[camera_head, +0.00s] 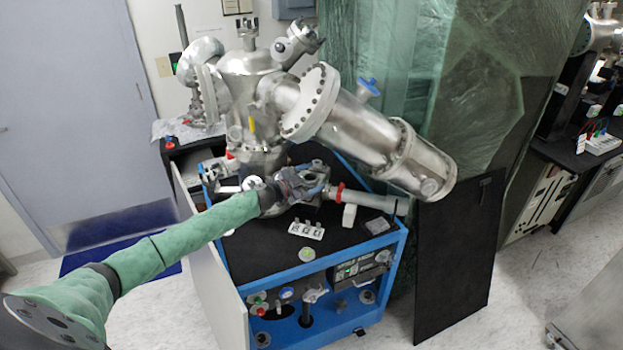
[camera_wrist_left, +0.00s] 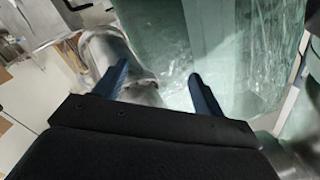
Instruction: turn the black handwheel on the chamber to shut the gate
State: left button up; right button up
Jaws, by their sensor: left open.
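The steel chamber (camera_head: 250,85) stands on the cart at the centre of the head view, with a large flanged cylinder (camera_head: 350,125) slanting down to the right. My left arm, in a green sleeve, reaches in from the left, and its gripper (camera_head: 312,180) is below the cylinder, close to the lower fittings. In the left wrist view the blue fingers of my left gripper (camera_wrist_left: 160,85) are spread apart, with nothing visibly held between them. A metal pipe part (camera_wrist_left: 105,50) lies beyond the left finger. I cannot make out the black handwheel clearly; my wrist and gripper may hide it. My right gripper is not in view.
The blue-framed cart (camera_head: 395,255) has a black top with a small white switch block (camera_head: 306,230). Green plastic sheeting (camera_head: 480,100) hangs behind and right. A black panel (camera_head: 460,255) stands right of the cart.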

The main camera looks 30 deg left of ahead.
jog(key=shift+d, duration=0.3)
